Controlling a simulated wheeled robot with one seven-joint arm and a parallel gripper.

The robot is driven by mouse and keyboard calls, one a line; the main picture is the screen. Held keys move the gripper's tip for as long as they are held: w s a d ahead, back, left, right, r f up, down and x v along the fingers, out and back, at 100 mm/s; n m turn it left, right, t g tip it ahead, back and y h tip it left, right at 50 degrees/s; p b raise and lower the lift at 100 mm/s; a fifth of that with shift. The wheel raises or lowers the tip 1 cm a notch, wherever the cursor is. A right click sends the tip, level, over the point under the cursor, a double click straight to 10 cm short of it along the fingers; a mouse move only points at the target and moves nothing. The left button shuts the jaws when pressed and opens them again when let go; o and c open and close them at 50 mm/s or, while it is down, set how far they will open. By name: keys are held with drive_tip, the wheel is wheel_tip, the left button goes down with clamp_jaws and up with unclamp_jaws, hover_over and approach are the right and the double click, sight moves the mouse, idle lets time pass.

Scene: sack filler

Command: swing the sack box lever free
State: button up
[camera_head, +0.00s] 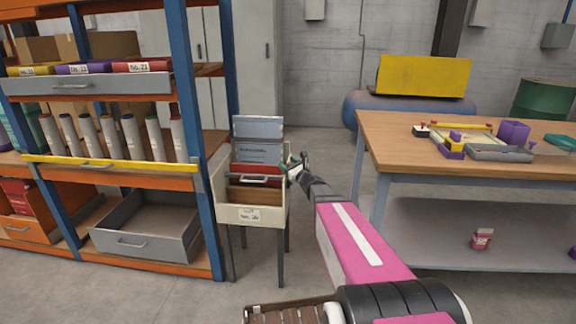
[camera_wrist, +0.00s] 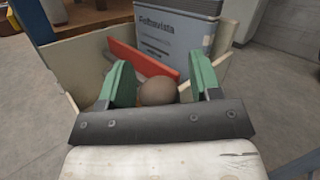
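The sack box (camera_head: 252,215) is a cream, open-topped box on dark legs beside the shelf rack, with a label on its front. In the wrist view its pale wall (camera_wrist: 90,58) surrounds a red panel (camera_wrist: 136,61) and a grey case (camera_wrist: 178,30). A round brown knob (camera_wrist: 158,91), apparently the lever's end, lies between my gripper's green fingers (camera_wrist: 162,76). The fingers are spread, with a small gap visible at the knob's right; contact on the left is unclear. In the head view my gripper (camera_head: 295,166) is at the box's upper right side. The lever's shaft is hidden.
The blue-and-orange shelf rack (camera_head: 190,90) stands close to the box's left, with a grey drawer (camera_head: 150,245) low down. A wooden workbench (camera_head: 390,140) is at the right. Open floor (camera_head: 325,145) lies between box and bench.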

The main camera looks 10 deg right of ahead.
drive_tip(key=v, duration=1.1)
drive_tip(key=shift+w, duration=0.1)
drive_tip(key=shift+c, duration=0.3)
